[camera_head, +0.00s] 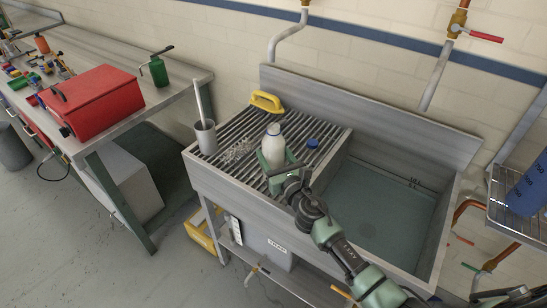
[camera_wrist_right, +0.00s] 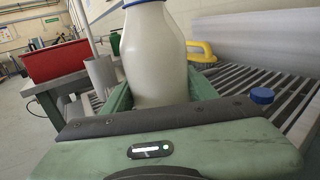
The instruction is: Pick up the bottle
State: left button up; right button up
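The bottle (camera_head: 273,147) is off-white with a pale top and stands upright on the slatted metal drainboard (camera_head: 235,170) beside the sink basin. It also fills the middle of the right wrist view (camera_wrist_right: 153,55), with its top cut off. My right gripper (camera_head: 280,165) reaches in from the lower right, with one green finger on each side of the bottle's lower body. In the wrist view the fingers (camera_wrist_right: 160,92) lie close along the bottle's sides; whether they press on it I cannot tell. The bottle's base is partly hidden by the gripper. My left gripper is not in view.
A blue cap (camera_head: 312,143), a yellow-handled brush (camera_head: 266,101) and a grey cup with a rod (camera_head: 205,138) stand around the bottle on the drainboard. The sink basin (camera_head: 380,205) lies to the right. A workbench at left holds a red toolbox (camera_head: 92,98).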

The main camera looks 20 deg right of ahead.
aim_at(276, 131)
jog(key=shift+c, duration=1.3)
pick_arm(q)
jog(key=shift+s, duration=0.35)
pick_arm(e)
jog(key=shift+r, duration=0.15)
